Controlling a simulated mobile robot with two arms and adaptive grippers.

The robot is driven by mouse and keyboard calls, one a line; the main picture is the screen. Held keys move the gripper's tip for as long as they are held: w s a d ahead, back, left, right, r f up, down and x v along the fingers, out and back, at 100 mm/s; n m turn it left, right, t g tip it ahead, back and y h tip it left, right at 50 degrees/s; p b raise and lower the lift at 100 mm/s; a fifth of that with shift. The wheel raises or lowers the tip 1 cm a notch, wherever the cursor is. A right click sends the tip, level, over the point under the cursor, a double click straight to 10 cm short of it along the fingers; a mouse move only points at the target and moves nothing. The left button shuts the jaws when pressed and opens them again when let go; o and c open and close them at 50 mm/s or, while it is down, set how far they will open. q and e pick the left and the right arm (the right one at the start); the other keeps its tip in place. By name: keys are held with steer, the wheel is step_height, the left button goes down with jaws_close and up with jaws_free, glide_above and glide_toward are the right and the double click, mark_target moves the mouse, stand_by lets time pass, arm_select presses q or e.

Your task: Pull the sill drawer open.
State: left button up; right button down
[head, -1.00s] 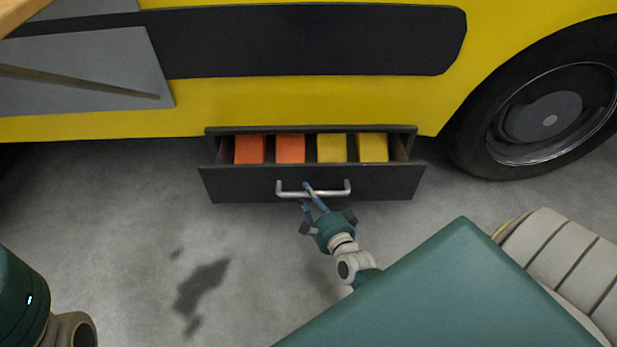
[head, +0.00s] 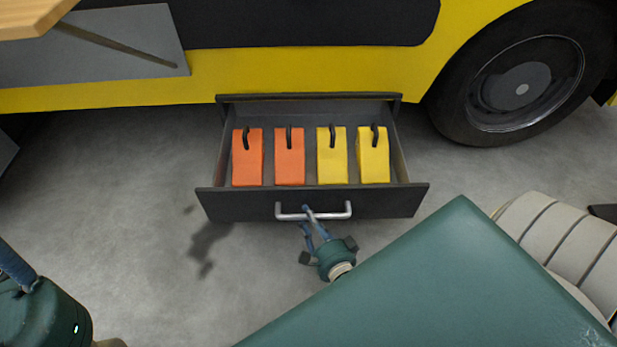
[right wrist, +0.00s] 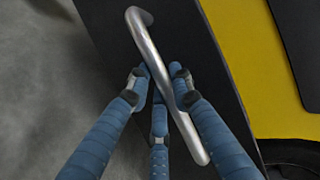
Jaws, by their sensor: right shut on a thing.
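The sill drawer (head: 240,204) is a dark box under the yellow vehicle side, pulled well out towards me. A silver bar handle (head: 338,212) runs across its front and shows large and slanted in the right wrist view (right wrist: 147,48). My right gripper (head: 308,215) is shut on the handle, a little left of the bar's middle in the head view. Its blue fingers (right wrist: 162,90) sit around the bar in the right wrist view. At the head view's lower left a part of my left arm shows, with one blue finger-like piece; its jaws cannot be made out.
Inside the drawer stand two orange blocks (head: 289,165) and two yellow blocks (head: 332,165) with black loops on top. A black wheel (head: 520,90) stands at the right. A wooden edge (head: 30,18) is at the upper left. The grey floor before the drawer is clear.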

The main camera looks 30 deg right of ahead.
steer(key=shift+s+a, duration=0.55)
steer(key=shift+s, duration=0.35)
steer(key=c, duration=1.5)
jaws_free()
steer(key=shift+c, duration=0.2)
steer(key=v, duration=0.7)
steer(key=shift+s, duration=0.25)
